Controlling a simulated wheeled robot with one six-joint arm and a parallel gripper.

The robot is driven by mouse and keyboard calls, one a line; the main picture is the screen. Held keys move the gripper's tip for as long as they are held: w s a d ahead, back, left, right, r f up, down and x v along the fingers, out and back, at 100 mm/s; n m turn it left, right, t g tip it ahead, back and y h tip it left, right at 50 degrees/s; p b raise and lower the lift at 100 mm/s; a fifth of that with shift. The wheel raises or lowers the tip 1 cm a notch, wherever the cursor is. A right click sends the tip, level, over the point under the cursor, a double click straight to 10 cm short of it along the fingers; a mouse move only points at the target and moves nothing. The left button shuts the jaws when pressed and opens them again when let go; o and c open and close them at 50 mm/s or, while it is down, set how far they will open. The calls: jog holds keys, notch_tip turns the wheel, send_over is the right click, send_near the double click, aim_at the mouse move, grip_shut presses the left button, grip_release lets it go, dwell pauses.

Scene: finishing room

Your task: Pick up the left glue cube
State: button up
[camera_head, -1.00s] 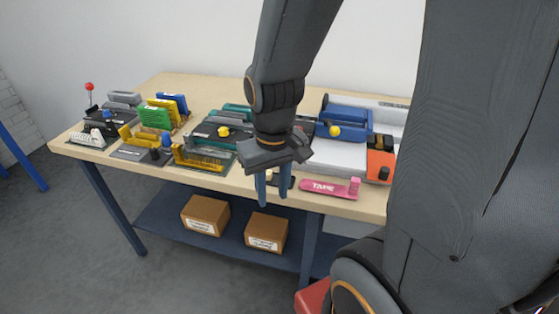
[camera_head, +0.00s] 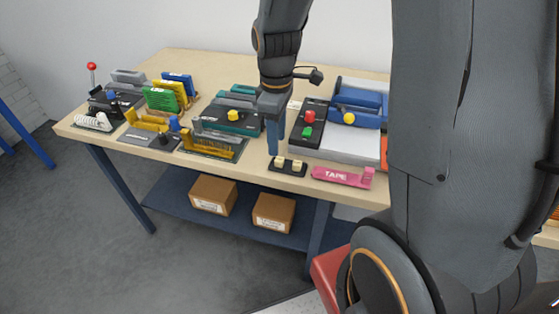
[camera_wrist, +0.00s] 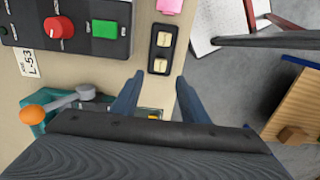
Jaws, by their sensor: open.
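Two small cream glue cubes sit side by side on a black tray (camera_head: 288,172) near the table's front edge. The left glue cube (camera_head: 280,161) shows as the lower one in the wrist view (camera_wrist: 160,65). The right glue cube (camera_head: 297,164) is the upper one there (camera_wrist: 164,39). My gripper (camera_head: 273,150) points down just above and behind the left cube in the head view. In the wrist view its fingers (camera_wrist: 158,92) are spread with nothing between them, apart from the cubes, which lie beyond the tips.
A pink tape dispenser (camera_head: 343,177) lies right of the tray. A dark panel with red and green buttons (camera_head: 309,131) stands behind it. A yellow-and-dark fixture (camera_head: 213,146) is to the left. The table's front edge is close.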

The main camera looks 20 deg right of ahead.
aim_at(280, 159)
jog(key=shift+s+d+f+p, duration=0.15)
jog(key=shift+f+p, duration=0.3)
jog(key=shift+f, duration=1.1)
jog(key=shift+s+d+f+p, duration=0.15)
jog(key=shift+f+p, duration=0.25)
jog(key=shift+f, duration=1.15)
jog(key=shift+w, duration=0.1)
jog(key=shift+c, duration=0.2)
grip_shut()
